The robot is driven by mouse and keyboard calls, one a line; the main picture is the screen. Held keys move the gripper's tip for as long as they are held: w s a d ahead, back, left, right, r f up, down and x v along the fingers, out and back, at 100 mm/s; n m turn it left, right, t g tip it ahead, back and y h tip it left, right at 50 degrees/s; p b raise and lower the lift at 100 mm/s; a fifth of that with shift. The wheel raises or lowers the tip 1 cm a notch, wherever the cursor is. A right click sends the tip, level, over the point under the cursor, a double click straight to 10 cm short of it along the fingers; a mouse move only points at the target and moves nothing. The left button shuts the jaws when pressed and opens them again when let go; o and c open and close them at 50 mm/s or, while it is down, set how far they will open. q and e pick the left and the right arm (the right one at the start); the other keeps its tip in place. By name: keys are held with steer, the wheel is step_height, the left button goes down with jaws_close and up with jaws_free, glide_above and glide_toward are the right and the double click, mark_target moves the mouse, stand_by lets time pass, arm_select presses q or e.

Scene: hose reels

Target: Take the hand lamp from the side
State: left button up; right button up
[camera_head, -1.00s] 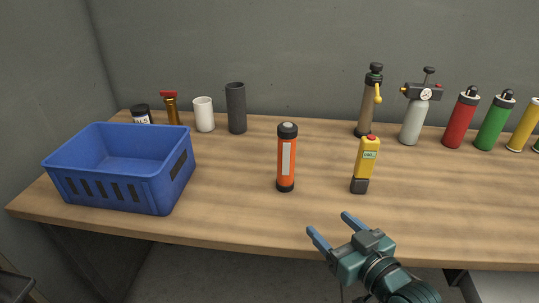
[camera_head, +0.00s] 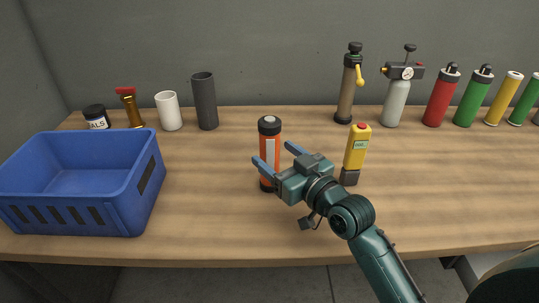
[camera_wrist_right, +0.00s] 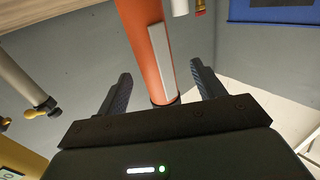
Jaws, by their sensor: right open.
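The hand lamp (camera_head: 269,147) is an orange cylinder with black ends and a pale strip, standing upright on the table. My right gripper (camera_head: 271,155) is open at the lamp, level with its body and coming from the front right. One finger shows in front of the lamp's left side, the other to its right. In the right wrist view the lamp (camera_wrist_right: 150,45) shows between the spread fingers (camera_wrist_right: 161,70), with a gap on both sides. The gripper hides part of the lamp's lower right in the head view. My left gripper is out of view.
A yellow meter (camera_head: 356,149) stands close right of the gripper. A blue crate (camera_head: 140,205) is at the left. A white cup (camera_head: 169,111), a dark cylinder (camera_head: 205,102), a brown pump (camera_head: 349,85) and several coloured cylinders line the back. The table (camera_head: 210,215) front is clear.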

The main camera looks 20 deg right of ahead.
steer(key=x, duration=0.5)
steer(key=shift+w+f, duration=0.25)
steer(key=shift+d, duration=0.1)
steer(key=c, duration=1.2)
